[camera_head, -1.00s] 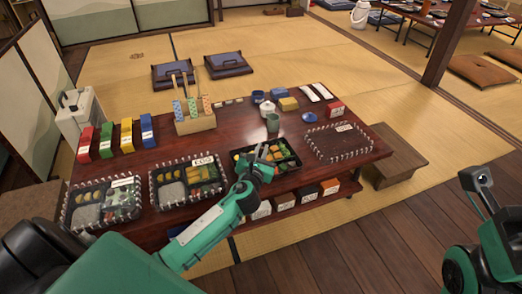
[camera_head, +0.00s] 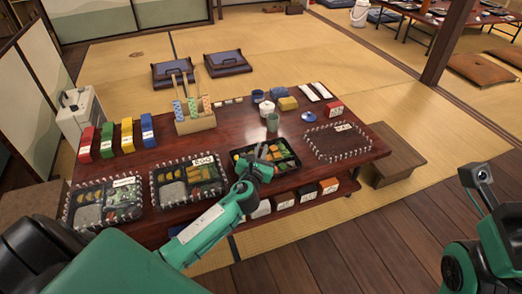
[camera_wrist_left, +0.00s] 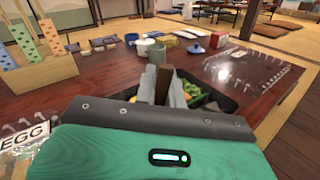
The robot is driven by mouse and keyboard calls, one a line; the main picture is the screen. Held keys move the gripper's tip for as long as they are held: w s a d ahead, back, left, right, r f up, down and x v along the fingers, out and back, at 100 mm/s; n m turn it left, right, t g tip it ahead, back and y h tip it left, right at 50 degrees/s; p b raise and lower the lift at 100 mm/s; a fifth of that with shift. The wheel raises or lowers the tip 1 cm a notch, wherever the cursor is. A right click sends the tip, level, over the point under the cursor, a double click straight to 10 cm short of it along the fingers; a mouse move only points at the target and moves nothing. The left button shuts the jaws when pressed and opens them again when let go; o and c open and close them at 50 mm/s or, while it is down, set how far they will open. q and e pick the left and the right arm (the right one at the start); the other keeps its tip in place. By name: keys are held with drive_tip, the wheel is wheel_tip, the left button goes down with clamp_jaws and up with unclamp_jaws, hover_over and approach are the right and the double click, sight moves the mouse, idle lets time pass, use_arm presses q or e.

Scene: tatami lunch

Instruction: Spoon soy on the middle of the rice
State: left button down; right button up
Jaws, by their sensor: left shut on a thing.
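My left gripper (camera_head: 260,157) is over the third black lunch box (camera_head: 292,149). In the left wrist view its fingers (camera_wrist_left: 163,92) are shut on a brown wooden piece (camera_wrist_left: 163,80), which looks like the spoon's handle. The spoon's bowl is hidden. The gripper covers part of this box, so I cannot see whether it holds rice; green and orange food shows. Pale rice (camera_head: 88,216) lies in the leftmost box and more rice (camera_head: 172,193) in the second. A green cup (camera_head: 272,122) stands just behind the third box. I cannot tell which vessel holds soy.
A wooden holder (camera_head: 194,123) with patterned sticks and several coloured boxes (camera_head: 106,139) stand left. My right arm (camera_head: 480,220) is away from the table.

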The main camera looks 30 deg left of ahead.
use_arm(q)
drive_tip(key=shift+s, duration=0.1)
idle(0.4)
drive_tip(key=shift+s+a+p, duration=0.35)
drive_tip(key=shift+s+p, duration=0.05)
drive_tip(key=shift+p, duration=0.25)
drive_tip(key=shift+a, duration=0.1)
drive_tip(key=shift+s+a, duration=0.4)
drive_tip(key=shift+s, duration=0.15)
drive_tip(key=shift+s+p, duration=0.1)
drive_tip(key=shift+p, duration=0.2)
